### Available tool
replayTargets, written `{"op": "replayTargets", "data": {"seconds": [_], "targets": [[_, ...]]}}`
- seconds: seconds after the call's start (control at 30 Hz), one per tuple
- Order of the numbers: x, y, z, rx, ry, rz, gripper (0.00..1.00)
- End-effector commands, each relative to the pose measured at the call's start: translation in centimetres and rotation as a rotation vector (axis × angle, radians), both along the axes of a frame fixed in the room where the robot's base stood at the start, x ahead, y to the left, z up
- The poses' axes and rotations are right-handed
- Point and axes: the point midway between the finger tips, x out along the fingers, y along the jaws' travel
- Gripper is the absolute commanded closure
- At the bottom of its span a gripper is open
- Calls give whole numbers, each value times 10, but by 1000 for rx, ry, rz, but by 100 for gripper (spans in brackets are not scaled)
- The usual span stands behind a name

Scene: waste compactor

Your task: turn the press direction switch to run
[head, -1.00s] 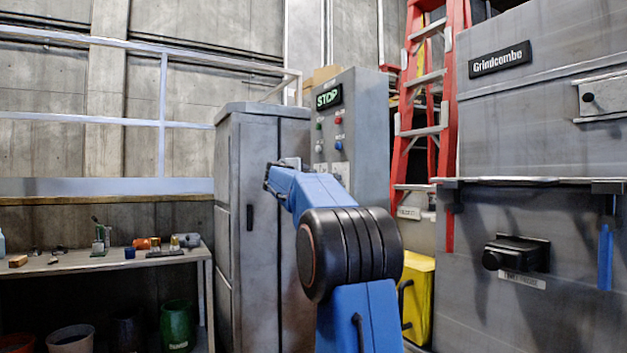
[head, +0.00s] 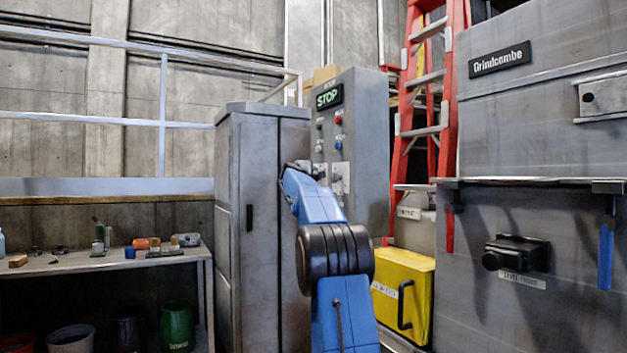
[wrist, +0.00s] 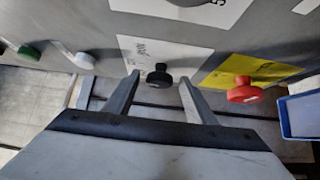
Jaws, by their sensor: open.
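The grey control cabinet (head: 365,130) shows a lit green STOP display (head: 329,96), with buttons and white plates below it. In the wrist view, a black knob (wrist: 159,75) stands on a white plate (wrist: 190,55) with small lettering too blurred to read; it looks like the direction switch, but I cannot read its setting. My gripper (wrist: 160,82) is open, its two fingers either side of the black knob, with gaps showing. In the head view, my gripper (head: 300,167) is at the cabinet's lower left, mostly hidden by my arm.
In the wrist view, a red button (wrist: 245,91) on a yellow plate is right of the fingers; a green button (wrist: 29,52) and a pale one (wrist: 84,60) are left. A tall grey locker (head: 255,220) stands close left of the cabinet. A yellow box (head: 405,290) is lower right.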

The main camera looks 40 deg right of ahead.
Motion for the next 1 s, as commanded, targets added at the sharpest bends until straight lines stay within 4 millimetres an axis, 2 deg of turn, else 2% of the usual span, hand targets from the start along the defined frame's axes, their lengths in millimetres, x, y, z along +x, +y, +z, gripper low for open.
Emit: {"op": "replayTargets", "data": {"seconds": [0.17,0.33,0.37,0.67,1.0], "targets": [[0,0,0,0,0,0,50],[0,0,0,0,0,0,88],[0,0,0,0,0,0,90],[0,0,0,-4,-13,0,90],[0,0,-2,-28,-112,-1,90]]}}
